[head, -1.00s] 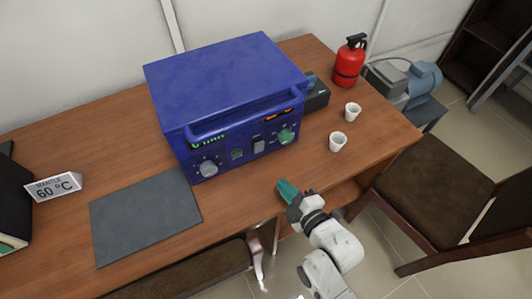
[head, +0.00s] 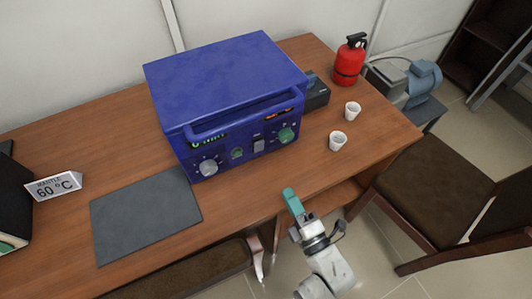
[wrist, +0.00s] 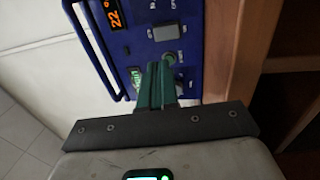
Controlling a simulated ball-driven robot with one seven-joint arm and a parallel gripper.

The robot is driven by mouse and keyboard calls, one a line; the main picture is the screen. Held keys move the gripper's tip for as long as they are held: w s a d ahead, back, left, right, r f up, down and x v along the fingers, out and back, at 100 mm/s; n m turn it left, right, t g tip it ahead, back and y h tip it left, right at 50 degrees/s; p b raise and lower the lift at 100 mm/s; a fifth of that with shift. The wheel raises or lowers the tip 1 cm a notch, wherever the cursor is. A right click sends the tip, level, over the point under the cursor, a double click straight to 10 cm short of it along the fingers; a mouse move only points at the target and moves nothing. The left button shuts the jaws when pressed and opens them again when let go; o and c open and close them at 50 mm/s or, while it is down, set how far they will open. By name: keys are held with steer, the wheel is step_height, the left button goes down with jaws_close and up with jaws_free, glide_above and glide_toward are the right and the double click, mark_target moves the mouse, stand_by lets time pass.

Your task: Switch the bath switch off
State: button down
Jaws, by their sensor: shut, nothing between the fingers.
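A blue boxy unit (head: 225,80) stands on the wooden table, its front panel facing me. The panel carries a grey rocker switch (head: 258,145), which also shows near the top of the wrist view (wrist: 166,32). I cannot read its label or tell which way it is tipped. A small green knob (head: 237,154) is left of the switch in the head view. My gripper (head: 289,193) has green fingers, shut and empty, in front of the unit near the table's front edge, apart from the switch. In the wrist view the fingers (wrist: 158,75) point towards the panel and hide part of it.
A grey knob (head: 208,168) and a larger green knob (head: 286,135) flank the switch. A handle bar (head: 240,118) juts out above the panel. A dark mat (head: 145,217) lies left. A chair (head: 430,205) stands at right.

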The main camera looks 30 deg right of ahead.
mark_target(261, 145)
steer(key=w+p, duration=0.1)
steer(key=w, duration=0.3)
steer(key=w+r, duration=0.1)
steer(key=w, duration=0.4)
steer(key=w+r+p, duration=0.1)
steer(key=w, duration=0.3)
steer(key=shift+w+p, duration=0.35)
steer(key=shift+w+r, duration=0.2)
steer(key=shift+w, duration=0.05)
